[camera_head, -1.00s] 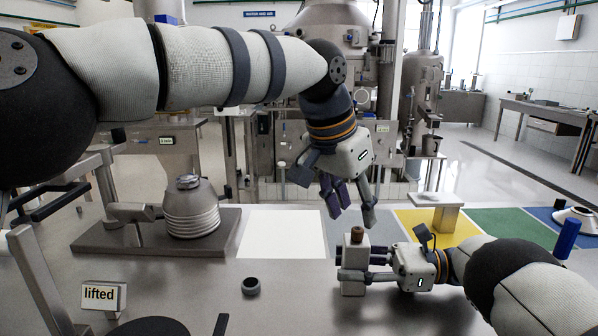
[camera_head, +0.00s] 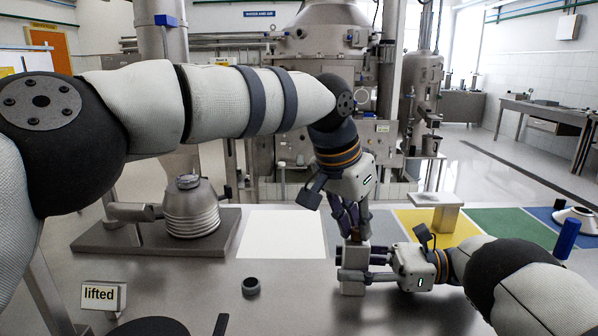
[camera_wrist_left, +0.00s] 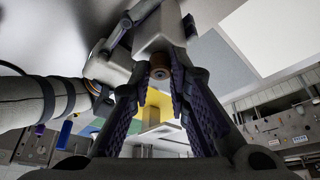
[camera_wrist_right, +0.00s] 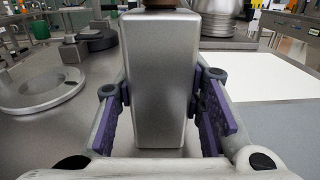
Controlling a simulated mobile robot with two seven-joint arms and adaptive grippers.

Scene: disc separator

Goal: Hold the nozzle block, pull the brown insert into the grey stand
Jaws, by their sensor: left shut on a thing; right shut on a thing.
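The nozzle block (camera_head: 352,287) is a grey metal block standing upright on the table. My right gripper (camera_head: 362,263) is shut on its sides from the right. In the right wrist view the block (camera_wrist_right: 158,85) fills the middle between the purple pads. My left gripper (camera_head: 352,236) points down at the block's top. The brown insert (camera_wrist_left: 160,69) shows between the left fingers in the left wrist view, at the block's top; its lower edge also shows in the right wrist view (camera_wrist_right: 158,3). In the head view the left fingers hide it. A grey stand (camera_head: 437,215) is on the yellow patch.
A dark ring (camera_head: 251,286) lies left of the block. A ribbed metal cone (camera_head: 190,212) stands on a dark plate at left. A "lifted" sign (camera_head: 100,296) is at front left. A blue post (camera_head: 567,240) is at right. The white patch (camera_head: 283,235) is clear.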

